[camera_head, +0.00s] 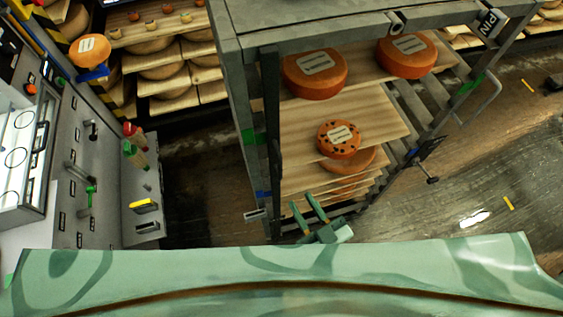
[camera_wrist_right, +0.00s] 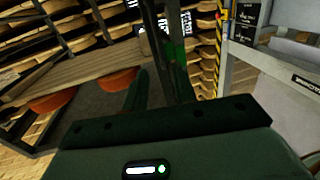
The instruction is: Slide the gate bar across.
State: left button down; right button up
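A grey metal rack (camera_head: 242,95) holds orange cheese wheels on wooden shelves. A dark upright bar (camera_head: 271,120) runs down its near left side; I take this as the gate bar, but cannot be sure. My right gripper (camera_head: 300,200) is green, with two fingers apart and nothing visible between them. It is low in front of the rack, below and right of the bar's lower part. In the right wrist view, the fingers (camera_wrist_right: 158,78) point towards dark uprights, one with a green patch (camera_wrist_right: 176,50). Contact cannot be told. My left gripper is not in view.
An orange wheel (camera_head: 317,72) and a speckled wheel (camera_head: 338,139) sit on the rack's shelves. A grey control panel (camera_head: 98,165) with levers stands at left. More wheel shelves (camera_head: 160,72) are behind. The dark floor (camera_head: 205,180) between panel and rack is clear.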

aim_at(281, 168)
jog(key=p+x, duration=0.1)
jog(key=x, duration=1)
jog(key=shift+w+a, duration=0.15)
jog(key=shift+w, duration=0.15)
grip_shut()
